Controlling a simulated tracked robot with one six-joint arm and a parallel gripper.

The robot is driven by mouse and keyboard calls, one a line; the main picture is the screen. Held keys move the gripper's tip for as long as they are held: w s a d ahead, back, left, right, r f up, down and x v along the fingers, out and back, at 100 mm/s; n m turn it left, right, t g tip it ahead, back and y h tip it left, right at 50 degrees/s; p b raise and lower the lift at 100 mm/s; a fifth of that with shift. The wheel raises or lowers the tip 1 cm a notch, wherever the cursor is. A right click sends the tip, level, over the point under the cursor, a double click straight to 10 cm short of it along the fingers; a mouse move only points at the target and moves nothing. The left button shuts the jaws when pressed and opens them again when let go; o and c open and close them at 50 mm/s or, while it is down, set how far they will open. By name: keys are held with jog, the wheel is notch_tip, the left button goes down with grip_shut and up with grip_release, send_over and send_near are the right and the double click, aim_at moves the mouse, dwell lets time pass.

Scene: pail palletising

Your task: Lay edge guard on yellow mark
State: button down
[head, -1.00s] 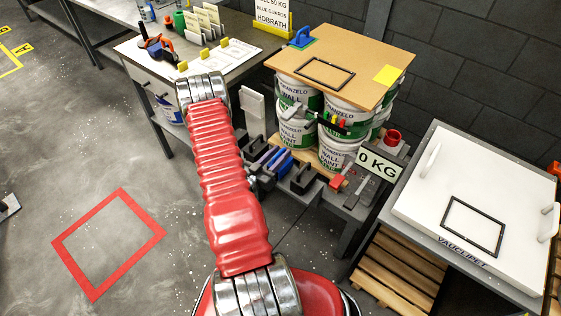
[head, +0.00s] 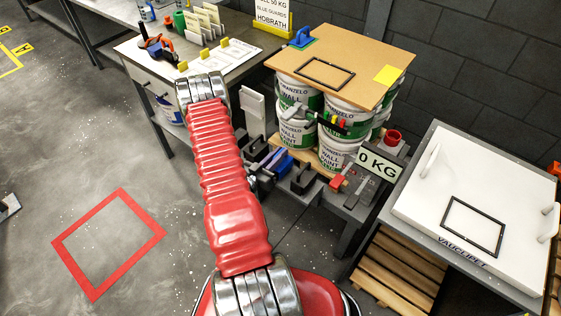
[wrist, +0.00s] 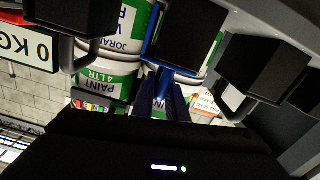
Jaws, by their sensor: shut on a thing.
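A blue edge guard (head: 280,163) is low in front of the stacked pails, beside dark blocks. My gripper (head: 266,172), partly hidden behind my red arm, is shut on it. In the wrist view the blue guard (wrist: 154,48) stands in front of the pails, between black blocks; its lower part is dark. The yellow mark (head: 388,75) lies bare at the right corner of the brown board (head: 350,92) on top of the pails. Another blue guard (head: 302,37) sits at the board's far left corner, on a green mark.
Black blocks (head: 303,178) and a red cup (head: 392,137) stand near the pails (head: 338,152). A "0 KG" sign (head: 378,164) is to their right. A white lidded platform (head: 470,190) is further right. The board's middle carries a black outline (head: 326,73).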

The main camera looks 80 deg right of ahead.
jog(key=shift+r, duration=0.1)
jog(key=shift+r, duration=4.9)
jog(key=w+a+r+n+t, duration=0.1)
jog(key=w+n+t, duration=0.15)
jog(key=w, duration=0.45)
jog(key=w+a+r+n+t+h, duration=0.15)
jog(key=w+t, duration=0.25)
jog(key=w, duration=0.4)
jog(key=w+a+n+t, duration=0.2)
jog(key=w+t, duration=0.1)
jog(key=w, duration=0.4)
jog(key=w+a+r+n+t+y, duration=0.2)
jog(key=w+a+n+t, duration=0.15)
jog(key=w+a, duration=0.35)
jog(key=w+a+r+n+t+y, duration=0.2)
jog(key=w+a+t, duration=0.3)
jog(key=w, duration=0.5)
jog(key=w+a+r+n+t+y, duration=0.2)
jog(key=w+a+n+y, duration=0.1)
jog(key=a, duration=0.9)
jog(key=w+a+r+n+t+y, duration=0.2)
jog(key=w+a+n+y, duration=0.2)
jog(key=a, duration=0.9)
jog(key=w+a+r+n+t+y, duration=0.2)
jog(key=w+a+y, duration=0.5)
jog(key=a, duration=0.5)
jog(key=shift+w+a+r+n+t, duration=0.15)
jog(key=shift+w+a+n+t, duration=0.15)
jog(key=shift+w+n+t, duration=0.45)
